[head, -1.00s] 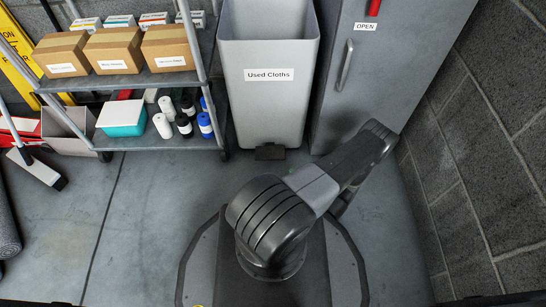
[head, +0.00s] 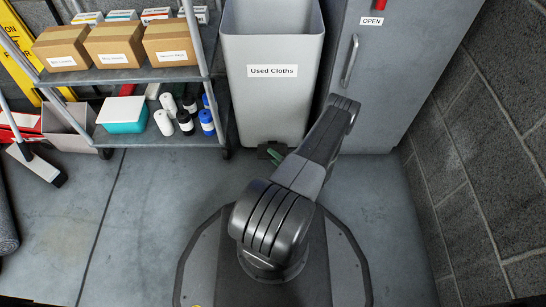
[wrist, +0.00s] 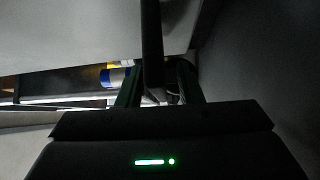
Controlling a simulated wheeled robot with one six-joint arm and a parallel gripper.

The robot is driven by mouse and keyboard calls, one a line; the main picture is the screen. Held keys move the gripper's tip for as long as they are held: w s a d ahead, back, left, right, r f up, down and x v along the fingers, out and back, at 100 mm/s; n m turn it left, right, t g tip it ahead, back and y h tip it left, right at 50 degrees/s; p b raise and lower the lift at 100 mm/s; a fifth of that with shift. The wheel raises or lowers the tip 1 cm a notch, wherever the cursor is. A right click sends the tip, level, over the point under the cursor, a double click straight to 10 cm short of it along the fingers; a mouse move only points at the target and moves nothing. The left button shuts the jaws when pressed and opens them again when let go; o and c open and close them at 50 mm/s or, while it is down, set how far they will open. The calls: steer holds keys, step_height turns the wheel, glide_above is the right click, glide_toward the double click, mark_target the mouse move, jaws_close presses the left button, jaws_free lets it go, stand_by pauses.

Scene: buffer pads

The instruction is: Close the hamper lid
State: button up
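The hamper is a tall grey bin (head: 271,105) labelled "Used Cloths". Its upper front shows an open mouth; the top and the lid are cut off by the picture's upper edge, so I cannot see the lid. A dark pedal (head: 265,151) sits at its foot. My gripper (head: 277,156) is low at the foot of the hamper, beside the pedal, partly hidden by my arm. In the wrist view my gripper (wrist: 160,88) has its two dark green fingers apart, with a dark bar between or beyond them. I cannot tell whether they touch it.
A grey cabinet (head: 385,85) with a handle and an "OPEN" label stands right of the hamper. A shelf cart (head: 150,77) with boxes and bottles stands left. A block wall (head: 490,150) bounds the right. The floor (head: 130,220) at left is mostly clear.

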jaws_close()
